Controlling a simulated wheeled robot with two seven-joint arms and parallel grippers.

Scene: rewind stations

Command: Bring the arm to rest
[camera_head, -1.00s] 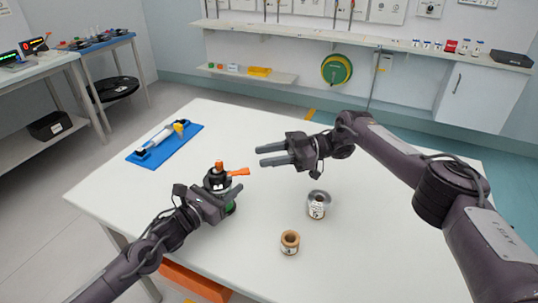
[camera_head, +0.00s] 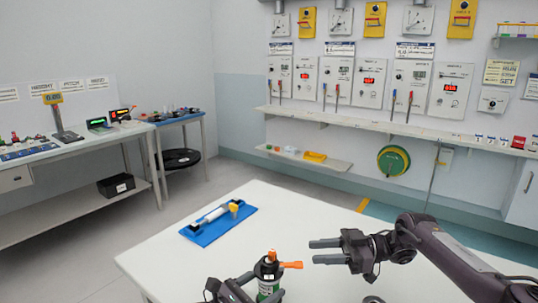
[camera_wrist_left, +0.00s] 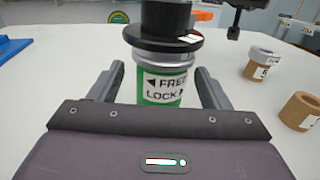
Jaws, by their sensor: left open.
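A green canister (camera_head: 268,284) with a black collar and an orange lever (camera_head: 291,265) stands upright on the white table. My left gripper (camera_head: 245,291) is beside it at the bottom edge of the head view. In the left wrist view, the open fingers (camera_wrist_left: 159,70) lie to either side of the canister (camera_wrist_left: 163,88), with gaps showing between them and its label, "FREE" and "LOCK". My right gripper (camera_head: 314,251) is open and empty, right of the lever, its fingers pointing left.
A blue tray (camera_head: 196,237) with a white cylinder lies on the table (camera_head: 150,262) at the left. In the left wrist view, a silver-topped jar (camera_wrist_left: 259,63) and a brown ring-shaped pot (camera_wrist_left: 299,111) stand right of the canister.

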